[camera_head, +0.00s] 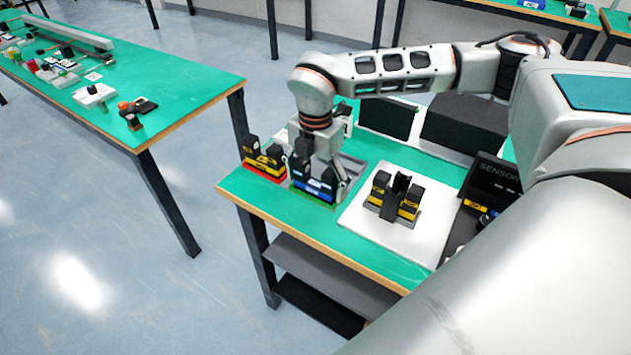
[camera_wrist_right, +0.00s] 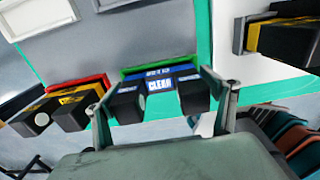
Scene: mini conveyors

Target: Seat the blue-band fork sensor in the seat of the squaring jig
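The blue-band fork sensor (camera_head: 314,189) has two black prongs and stands upright on a green-edged base at the table's front left. It also shows in the right wrist view (camera_wrist_right: 158,85), with the word CLEAR on its band. My right gripper (camera_head: 322,172) is lowered over it, pointing down. In the right wrist view the fingers (camera_wrist_right: 160,92) stand wide apart, one beside each end of the sensor; any contact is hard to see. A grey jig-like fixture (camera_head: 381,211) with a black upright and yellow bands sits on a white plate (camera_head: 361,226). My left gripper is out of view.
A yellow-band sensor (camera_head: 264,161) stands on a red base close to the left of the blue one. Behind is a grey tray (camera_head: 352,166). A black SENSOR box (camera_head: 489,180) stands right of the plate. Black blocks (camera_head: 465,122) stand at the back.

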